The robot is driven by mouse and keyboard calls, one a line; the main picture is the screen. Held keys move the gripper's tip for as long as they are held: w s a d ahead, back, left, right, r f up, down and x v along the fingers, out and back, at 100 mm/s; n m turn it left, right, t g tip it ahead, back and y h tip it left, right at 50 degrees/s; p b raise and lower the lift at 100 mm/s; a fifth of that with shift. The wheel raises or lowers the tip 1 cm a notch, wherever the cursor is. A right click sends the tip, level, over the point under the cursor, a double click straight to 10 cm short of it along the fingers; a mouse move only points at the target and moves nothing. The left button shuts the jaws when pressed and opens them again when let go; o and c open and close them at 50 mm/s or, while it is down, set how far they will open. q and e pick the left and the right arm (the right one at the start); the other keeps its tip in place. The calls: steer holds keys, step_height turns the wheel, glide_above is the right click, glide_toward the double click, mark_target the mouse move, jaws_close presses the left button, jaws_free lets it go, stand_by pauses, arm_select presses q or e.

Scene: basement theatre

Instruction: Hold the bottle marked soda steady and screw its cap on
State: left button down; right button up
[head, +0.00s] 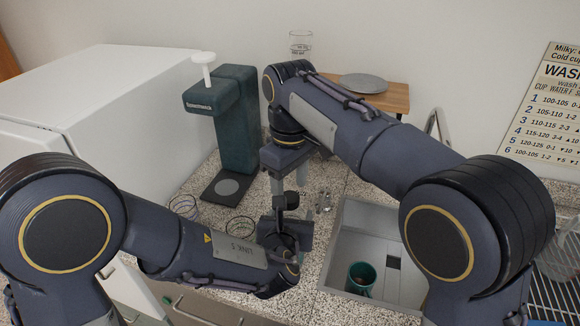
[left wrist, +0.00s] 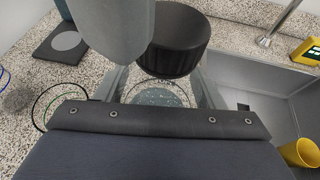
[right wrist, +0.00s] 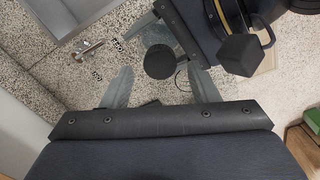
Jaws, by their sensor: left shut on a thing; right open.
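The bottle is clear and mostly hidden; its body shows between my left fingers in the left wrist view (left wrist: 158,97). No marking on it is readable. A round black cap (left wrist: 175,42) is at the bottle's top; it also shows from above in the right wrist view (right wrist: 158,62). I cannot tell whether it is seated on the thread. My left gripper (left wrist: 162,90) is shut on the bottle, low near the counter. My right gripper (head: 283,185) points down above it, open, with its fingers (right wrist: 160,86) on either side of the cap and apart from it.
A sink (head: 344,250) with a teal cup (head: 361,279) lies to the right. A dark green drink machine (head: 236,120) stands behind, left. A wooden board (head: 395,96) is at the back.

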steer(key=shift+f, duration=1.15)
steer(key=c, duration=1)
steer(key=o, duration=1.1)
steer(key=shift+r, duration=0.1)
step_height(320, 180, up, 12)
steer(key=shift+f, duration=0.1)
